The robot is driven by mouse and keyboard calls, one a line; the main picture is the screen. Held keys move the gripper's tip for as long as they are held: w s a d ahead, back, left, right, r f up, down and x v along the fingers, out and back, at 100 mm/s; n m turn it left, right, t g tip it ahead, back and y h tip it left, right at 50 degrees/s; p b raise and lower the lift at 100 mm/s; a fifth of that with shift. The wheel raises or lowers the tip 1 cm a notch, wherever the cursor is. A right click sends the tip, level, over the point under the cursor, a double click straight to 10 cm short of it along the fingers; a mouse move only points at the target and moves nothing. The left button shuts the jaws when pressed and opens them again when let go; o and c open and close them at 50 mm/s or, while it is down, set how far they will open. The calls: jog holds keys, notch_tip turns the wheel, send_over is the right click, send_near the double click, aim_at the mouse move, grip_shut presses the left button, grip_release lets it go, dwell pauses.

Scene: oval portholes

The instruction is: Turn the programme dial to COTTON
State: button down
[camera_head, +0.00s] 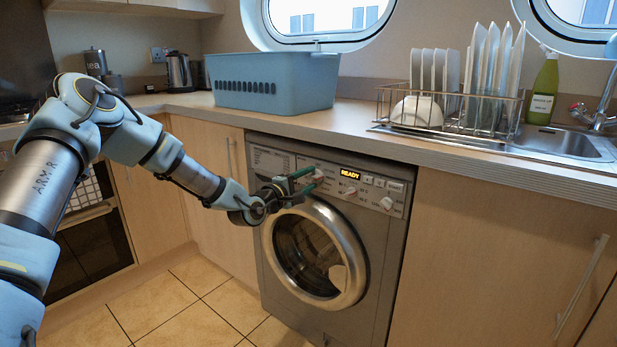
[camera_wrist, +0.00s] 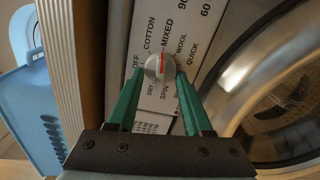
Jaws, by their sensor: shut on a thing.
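The washing machine (camera_head: 327,235) stands under the counter with its door closed. Its programme dial (camera_wrist: 160,67) is a round grey knob with a red line, seen in the wrist view. The red line points up and slightly right, about at MIXED. The COTTON label (camera_wrist: 152,36) is just left of MIXED. My gripper (camera_wrist: 160,72) is shut on the dial, with one green finger on each side. In the head view my gripper (camera_head: 312,179) reaches the panel's left part and largely hides the dial.
The display (camera_head: 350,174) reads READY, with other knobs and buttons on the panel. A blue basket (camera_head: 275,80) stands on the counter above, close to my arm's side. A dish rack (camera_head: 450,110) stands farther right. The tiled floor in front is clear.

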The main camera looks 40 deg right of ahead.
jog(key=n, duration=0.3)
jog(key=shift+f+n, duration=0.1)
jog(key=shift+n, duration=0.3)
jog(key=shift+s+n+b, duration=0.1)
jog(key=shift+n+b, duration=0.4)
jog(key=shift+n, duration=1.4)
jog(key=shift+c, duration=1.7)
grip_release()
jog(key=v, duration=1)
jog(key=shift+a, duration=0.35)
